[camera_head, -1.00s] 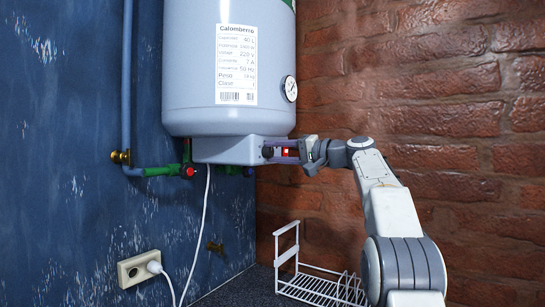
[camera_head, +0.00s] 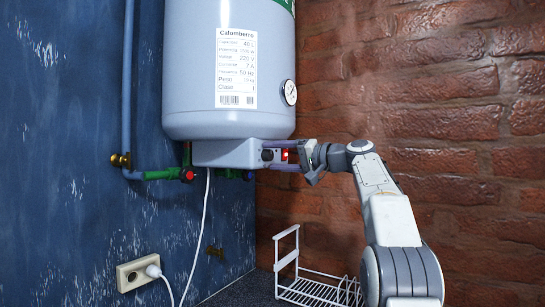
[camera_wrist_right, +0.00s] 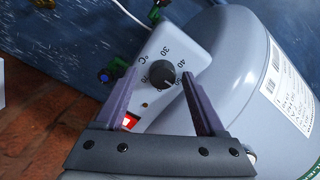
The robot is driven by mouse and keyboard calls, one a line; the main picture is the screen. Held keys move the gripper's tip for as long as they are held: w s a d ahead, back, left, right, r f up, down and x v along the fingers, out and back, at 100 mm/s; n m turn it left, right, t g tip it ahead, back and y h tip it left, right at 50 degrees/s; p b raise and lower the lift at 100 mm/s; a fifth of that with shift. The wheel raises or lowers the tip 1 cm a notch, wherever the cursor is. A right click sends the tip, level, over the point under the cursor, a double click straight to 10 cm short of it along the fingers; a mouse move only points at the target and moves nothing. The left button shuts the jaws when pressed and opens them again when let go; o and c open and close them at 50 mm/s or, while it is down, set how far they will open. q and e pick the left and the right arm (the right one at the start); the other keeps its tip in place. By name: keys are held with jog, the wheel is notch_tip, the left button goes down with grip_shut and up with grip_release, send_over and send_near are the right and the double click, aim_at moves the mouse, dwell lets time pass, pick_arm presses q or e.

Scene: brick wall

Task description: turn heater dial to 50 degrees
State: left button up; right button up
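The water heater (camera_head: 200,90) is a pale grey-blue tank with a control box (camera_head: 218,153) below it. Its black dial (camera_head: 267,155) sits on the box's right face. In the right wrist view the dial (camera_wrist_right: 162,75) has 30 and 40 readable beside a °C mark; other numbers are partly hidden by the fingers. I cannot read the pointer surely. My right gripper (camera_head: 272,155) is at the dial, its purple fingers open, one on each side. In the wrist view gaps show between the dial and both fingers. My left gripper is out of view.
A lit red switch (camera_head: 285,155) is beside the dial, between the fingers. A gauge (camera_head: 290,92) is on the tank. Pipes with a red-knobbed valve (camera_head: 188,174) run at left. A white wire rack (camera_head: 312,288) stands below my right arm, near the brick wall (camera_head: 450,120).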

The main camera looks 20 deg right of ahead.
jog(key=shift+r, duration=0.1)
jog(key=b+v, duration=0.3)
jog(key=v, duration=0.7)
jog(key=shift+s+d, duration=0.2)
